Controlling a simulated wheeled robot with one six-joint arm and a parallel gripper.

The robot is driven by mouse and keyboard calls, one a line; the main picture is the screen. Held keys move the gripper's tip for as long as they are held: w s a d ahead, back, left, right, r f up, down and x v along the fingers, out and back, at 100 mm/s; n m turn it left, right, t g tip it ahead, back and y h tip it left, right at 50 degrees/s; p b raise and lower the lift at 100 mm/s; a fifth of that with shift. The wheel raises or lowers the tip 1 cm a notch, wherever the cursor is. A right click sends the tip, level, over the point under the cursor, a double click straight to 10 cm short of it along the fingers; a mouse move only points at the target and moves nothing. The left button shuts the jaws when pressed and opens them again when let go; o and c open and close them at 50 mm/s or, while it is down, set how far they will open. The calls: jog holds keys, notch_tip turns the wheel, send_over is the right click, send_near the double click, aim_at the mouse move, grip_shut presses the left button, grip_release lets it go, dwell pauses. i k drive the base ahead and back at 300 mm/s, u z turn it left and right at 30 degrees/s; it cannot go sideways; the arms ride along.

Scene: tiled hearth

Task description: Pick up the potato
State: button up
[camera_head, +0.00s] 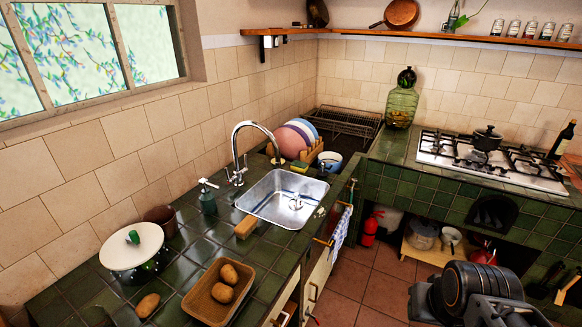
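Several potatoes show at the lower left of the head view. One potato (147,305) lies on the green tiled counter (85,305), left of a brown tray. Two more potatoes, one at the back (229,272) and one in front (221,293), lie in the brown tray (198,303). A dark part of my arm shows at the lower right, over the floor and well away from the potatoes. The fingers of my gripper do not show.
A white-lidded pot (132,247) stands behind the loose potato. A steel sink (282,198) with a tall faucet (238,150), a soap bottle (207,197) and a wooden-looking block (246,227) are further back. Open tiled floor (345,285) lies between counter and arm.

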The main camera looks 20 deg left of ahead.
aim_at(228, 274)
jog(key=u, duration=0.4)
jog(key=i, duration=1)
jog(key=k, duration=0.9)
jog(key=z, duration=1.1)
jog(key=i, duration=0.8)
jog(key=u, duration=3.15)
jog(key=i, duration=0.5)
jog(key=u, duration=0.15)
